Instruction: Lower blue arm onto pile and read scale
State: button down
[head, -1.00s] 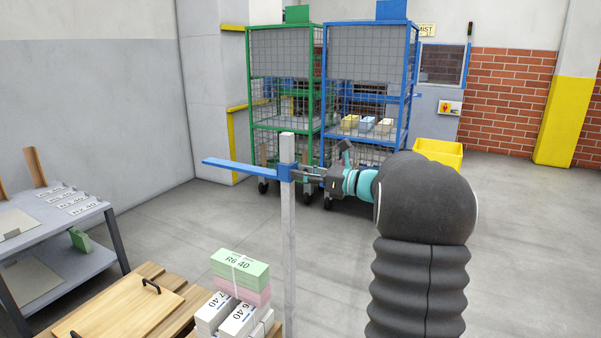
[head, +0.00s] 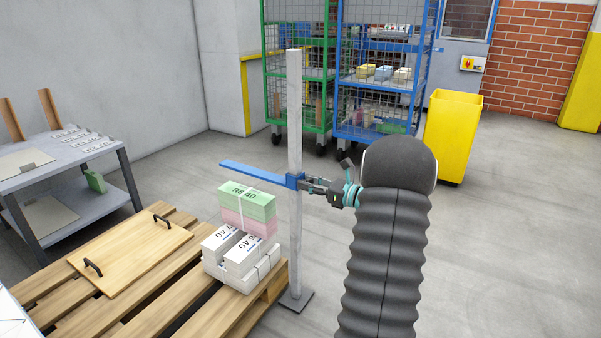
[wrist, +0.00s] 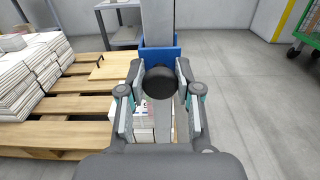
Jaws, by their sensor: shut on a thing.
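The blue arm (head: 252,173) sticks out level to the left from a blue slider (head: 295,181) on an upright pale post (head: 294,110). The slider is a little below the middle of the post. My gripper (head: 308,186) is at the slider's right side. In the wrist view my gripper (wrist: 159,78) is shut on a round black knob (wrist: 159,83) in front of the blue slider (wrist: 160,57). The pile has a green bundle (head: 246,203) on a pink one (head: 245,225), over white bundles (head: 239,255). The blue arm is close above the green top; contact cannot be told. No scale marks are legible.
The pile stands on a wooden pallet (head: 200,307) beside a board with black handles (head: 130,247). A grey table (head: 75,155) is at left. Green and blue cage trolleys (head: 338,75) and a yellow bin (head: 452,135) stand behind. Floor on the right is clear.

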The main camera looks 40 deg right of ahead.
jog(key=shift+s+a+f+b, duration=0.1)
jog(key=shift+f+b, duration=0.2)
jog(key=shift+f, duration=0.95)
jog(key=c, duration=0.8)
grip_release()
jog(key=shift+r, duration=0.1)
jog(key=v, duration=1.2)
